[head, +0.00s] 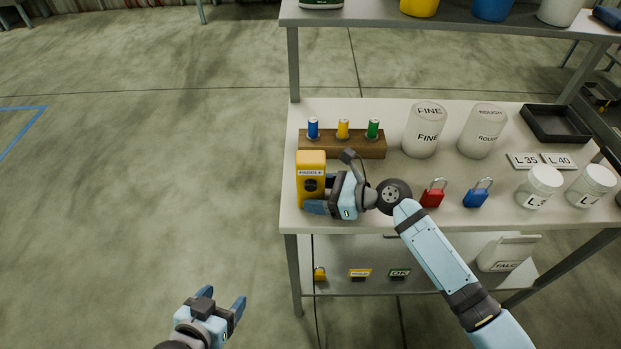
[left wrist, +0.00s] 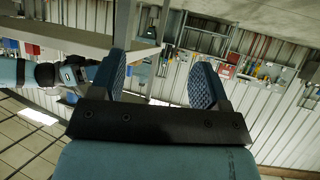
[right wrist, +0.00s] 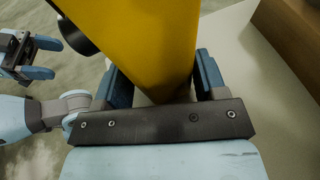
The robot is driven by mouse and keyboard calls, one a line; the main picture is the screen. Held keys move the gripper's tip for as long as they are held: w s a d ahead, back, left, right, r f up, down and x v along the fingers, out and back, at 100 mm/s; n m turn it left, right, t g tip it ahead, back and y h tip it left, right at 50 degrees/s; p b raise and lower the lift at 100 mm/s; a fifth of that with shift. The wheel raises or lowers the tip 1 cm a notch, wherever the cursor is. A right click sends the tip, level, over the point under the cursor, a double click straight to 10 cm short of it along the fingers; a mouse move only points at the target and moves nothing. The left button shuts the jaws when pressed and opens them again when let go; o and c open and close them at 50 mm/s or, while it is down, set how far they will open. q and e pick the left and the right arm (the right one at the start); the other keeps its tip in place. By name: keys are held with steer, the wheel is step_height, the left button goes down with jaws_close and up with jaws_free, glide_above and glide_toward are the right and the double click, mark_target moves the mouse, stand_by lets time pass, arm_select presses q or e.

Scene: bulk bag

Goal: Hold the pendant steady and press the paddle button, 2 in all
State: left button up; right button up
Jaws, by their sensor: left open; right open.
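The yellow pendant (head: 311,168) with the label PADDLE and a dark round button (head: 311,186) stands at the left front of the table. My right gripper (head: 315,193) is open, coming from the right, with its fingers at the pendant. In the right wrist view the yellow pendant body (right wrist: 150,40) lies between the two open fingers (right wrist: 160,85), and a dark round knob (right wrist: 82,35) sticks out of its left side. My left gripper (head: 222,300) is open and empty over the floor, left of the table. It also shows in the left wrist view (left wrist: 160,85) with nothing between its fingers.
Behind the pendant a wooden block (head: 375,147) holds blue, yellow and green pegs. Two frosted containers (head: 421,140), a red padlock (head: 432,195), a blue padlock (head: 475,196), white jars (head: 540,187) and a black tray (head: 556,124) stand further right. Floor left of the table is clear.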

steer(key=shift+w+a+f, duration=0.15)
steer(key=shift+a, duration=0.15)
arm_select(q)
steer(key=shift+s+a+f, duration=0.1)
steer(key=shift+a+f, duration=0.1)
steer(key=shift+f, duration=0.2)
steer(key=shift+r, duration=0.25)
arm_select(e)
steer(key=c, duration=0.6)
arm_select(q)
steer(key=shift+r, duration=0.1)
steer(key=c, duration=1.2)
arm_select(e)
steer(key=shift+o, duration=0.2)
arm_select(q)
jaws_close()
steer(key=shift+d, duration=0.1)
